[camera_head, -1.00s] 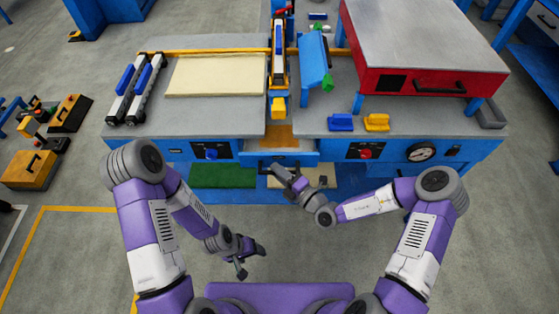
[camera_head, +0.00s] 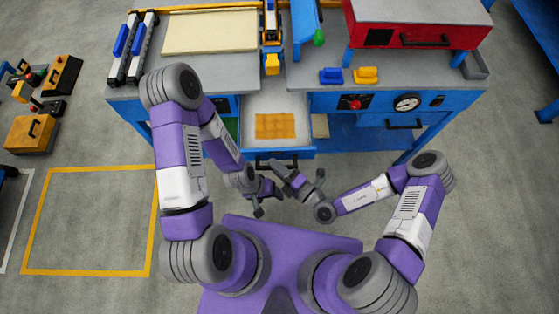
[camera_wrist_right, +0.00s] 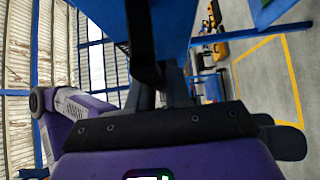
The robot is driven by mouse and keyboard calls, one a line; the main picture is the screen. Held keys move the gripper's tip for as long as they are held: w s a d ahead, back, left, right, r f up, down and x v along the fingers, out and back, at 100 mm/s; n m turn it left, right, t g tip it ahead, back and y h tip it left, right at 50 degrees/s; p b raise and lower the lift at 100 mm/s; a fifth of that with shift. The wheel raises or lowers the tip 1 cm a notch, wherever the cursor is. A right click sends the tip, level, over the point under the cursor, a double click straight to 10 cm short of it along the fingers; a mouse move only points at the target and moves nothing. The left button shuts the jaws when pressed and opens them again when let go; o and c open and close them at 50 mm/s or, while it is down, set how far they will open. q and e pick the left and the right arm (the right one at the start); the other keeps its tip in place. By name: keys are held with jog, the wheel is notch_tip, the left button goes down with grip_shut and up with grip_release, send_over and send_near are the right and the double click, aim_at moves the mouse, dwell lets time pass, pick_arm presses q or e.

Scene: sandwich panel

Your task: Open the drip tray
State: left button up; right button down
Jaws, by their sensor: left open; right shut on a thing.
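The drip tray (camera_head: 277,107) is a grey-lined drawer in the middle of the blue bench, pulled well out, with an orange-yellow square on its floor. Its dark handle (camera_head: 265,162) runs along the blue front. My right gripper (camera_head: 281,168) is shut on the handle, and its fingertips are partly hidden. In the right wrist view the handle (camera_wrist_right: 142,40) stands dark before a blue face, with my fingers at it. My left gripper (camera_head: 268,198) is open and empty, just below the handle and close beside the right gripper.
The bench top carries a pale sheet (camera_head: 210,31), black-white rails (camera_head: 130,47), a red press box (camera_head: 418,27), and blue and yellow blocks (camera_head: 366,75). A control panel with a gauge (camera_head: 407,103) is right of the drawer. The floor at left is clear inside a yellow outline.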

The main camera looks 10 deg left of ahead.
jog(key=c, duration=1.1)
grip_release()
jog(key=shift+c, duration=0.2)
jog(key=v, duration=0.7)
jog(key=shift+s+d+p, duration=0.2)
jog(key=shift+d+p, duration=0.05)
jog(key=shift+p, duration=0.05)
